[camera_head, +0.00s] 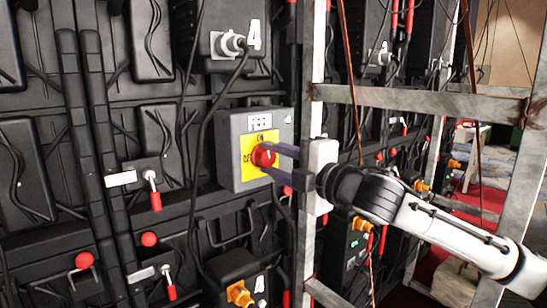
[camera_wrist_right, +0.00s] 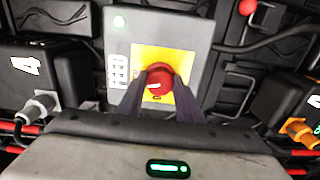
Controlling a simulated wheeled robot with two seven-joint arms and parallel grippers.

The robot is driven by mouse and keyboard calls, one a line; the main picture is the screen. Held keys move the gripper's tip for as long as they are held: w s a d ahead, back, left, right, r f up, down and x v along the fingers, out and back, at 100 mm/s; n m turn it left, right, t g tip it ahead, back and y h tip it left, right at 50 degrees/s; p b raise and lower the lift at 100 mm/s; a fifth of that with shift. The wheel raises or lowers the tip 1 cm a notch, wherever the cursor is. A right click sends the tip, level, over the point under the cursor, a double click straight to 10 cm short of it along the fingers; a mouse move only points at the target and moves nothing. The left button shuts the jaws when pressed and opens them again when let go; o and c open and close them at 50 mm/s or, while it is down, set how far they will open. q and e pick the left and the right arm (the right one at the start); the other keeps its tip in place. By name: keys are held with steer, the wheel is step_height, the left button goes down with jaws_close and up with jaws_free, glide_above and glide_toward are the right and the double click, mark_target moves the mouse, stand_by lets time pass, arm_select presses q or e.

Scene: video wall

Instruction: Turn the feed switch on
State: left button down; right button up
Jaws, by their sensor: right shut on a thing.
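The feed switch is a red round knob (camera_head: 263,154) on a yellow plate (camera_head: 248,170) marked ON at the top and OFF at the left. It sits on a grey box (camera_head: 232,130) labelled FEED. My right gripper (camera_head: 272,160) reaches in from the right and its fingers are shut on the knob. In the right wrist view the red knob (camera_wrist_right: 158,82) sits between the two dark fingertips (camera_wrist_right: 160,88). A pale mark shows on the knob's left part there. My left gripper is not in view.
Black panel backs with cables surround the box. A plug marked 4 (camera_head: 230,44) is above it. Red-handled levers (camera_head: 153,190) and red ball knobs (camera_head: 149,239) are at the left. A metal frame post (camera_head: 310,230) stands close beside my right gripper.

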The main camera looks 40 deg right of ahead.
steer(key=shift+m, duration=1.6)
steer(key=o, duration=1)
steer(key=shift+o, duration=0.2)
steer(key=shift+s+f, duration=0.1)
